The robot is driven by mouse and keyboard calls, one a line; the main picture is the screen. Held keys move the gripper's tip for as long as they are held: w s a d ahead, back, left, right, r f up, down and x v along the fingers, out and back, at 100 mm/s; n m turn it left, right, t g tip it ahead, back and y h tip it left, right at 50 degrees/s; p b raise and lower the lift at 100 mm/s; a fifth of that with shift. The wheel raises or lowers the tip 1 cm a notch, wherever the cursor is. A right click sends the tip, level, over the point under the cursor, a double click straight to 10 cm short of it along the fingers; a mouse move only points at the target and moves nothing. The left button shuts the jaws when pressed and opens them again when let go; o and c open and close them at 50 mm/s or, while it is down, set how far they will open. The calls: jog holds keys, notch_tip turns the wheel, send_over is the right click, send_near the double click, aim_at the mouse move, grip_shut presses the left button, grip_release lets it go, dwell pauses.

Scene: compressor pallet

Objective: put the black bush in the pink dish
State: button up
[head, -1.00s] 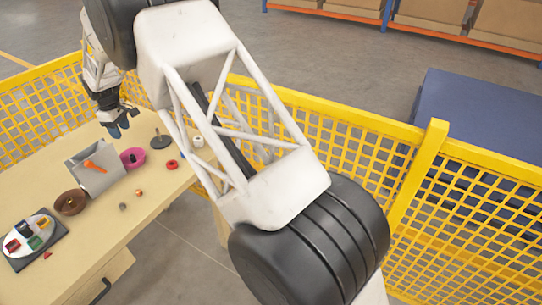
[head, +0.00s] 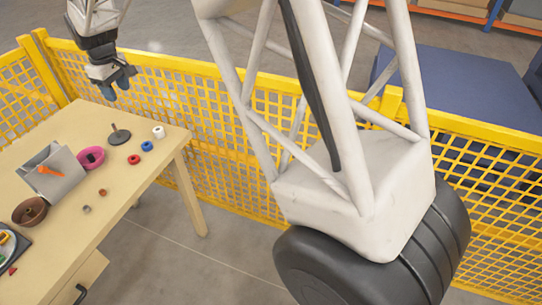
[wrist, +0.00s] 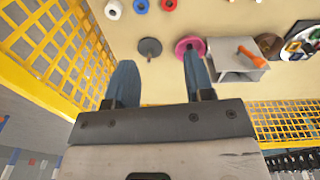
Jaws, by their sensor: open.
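The pink dish (head: 91,157) stands on the wooden table beside the grey holder; it also shows in the wrist view (wrist: 181,50), partly behind a finger. A small dark thing shows inside the dish in the head view, apparently the black bush, though it is too small to be sure. My gripper (head: 119,82) is open and empty, raised above the far side of the table. In the wrist view my gripper's blue fingers (wrist: 158,62) stand apart with nothing between them.
A grey holder with an orange-handled tool (head: 50,171) and a brown bowl (head: 24,217) stand left of the dish. A dark disc with an upright peg (head: 119,136) and red (head: 134,159), blue (head: 147,146) and white (head: 159,132) rings are right. Yellow mesh fencing (head: 205,98) runs behind.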

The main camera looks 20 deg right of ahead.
jog(key=s+d+r+m+t, duration=0.1)
jog(key=s+d+r+m, duration=0.25)
jog(key=s+d, duration=0.7)
jog(key=s+d+r+m, duration=0.2)
jog(key=s+d+r, duration=0.2)
jog(key=s+d, duration=0.65)
jog(key=s+d+f+m, duration=0.1)
jog(key=s+d, duration=0.2)
jog(key=s, duration=0.5)
jog(key=s+d+f+m, duration=0.2)
jog(key=s+d, duration=0.1)
jog(key=s, duration=0.5)
jog(key=s+d+f+m, duration=0.1)
jog(key=s+d, duration=0.2)
jog(key=s, duration=0.5)
jog(key=shift+s+d+f+m+t, duration=0.3)
jog(key=shift+s+f+m+t, duration=0.05)
jog(key=shift+f+t, duration=0.05)
